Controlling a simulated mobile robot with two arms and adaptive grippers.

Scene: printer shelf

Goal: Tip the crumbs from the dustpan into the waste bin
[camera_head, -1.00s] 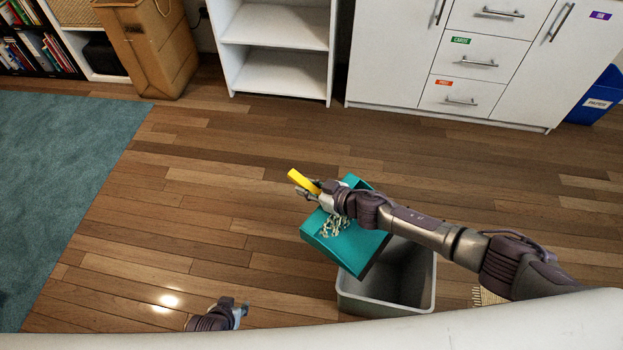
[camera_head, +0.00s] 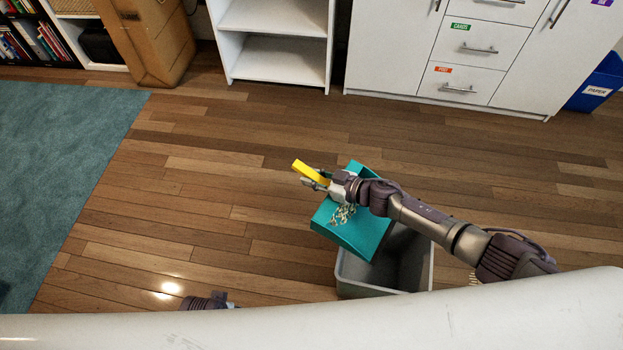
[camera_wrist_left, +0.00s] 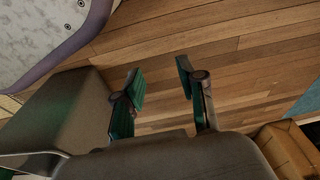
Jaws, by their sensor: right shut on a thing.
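The teal dustpan (camera_head: 364,236) has a yellow handle (camera_head: 309,174) and holds pale crumbs (camera_head: 343,214). My right gripper (camera_head: 318,180) is shut on the dustpan by its handle. The dustpan is above and partly over the grey waste bin (camera_head: 384,292), covering part of its opening. In the head view only the top of my left gripper shows, low at the left. In the left wrist view my left gripper (camera_wrist_left: 162,86) has its fingers apart with nothing between them.
Wooden floor (camera_head: 190,200) is clear left of the bin. A teal rug (camera_head: 60,170) lies at the left. A white cabinet (camera_head: 400,60), an open white shelf (camera_head: 275,60), a cardboard box (camera_head: 150,40) and a blue paper bin (camera_head: 596,85) stand along the back.

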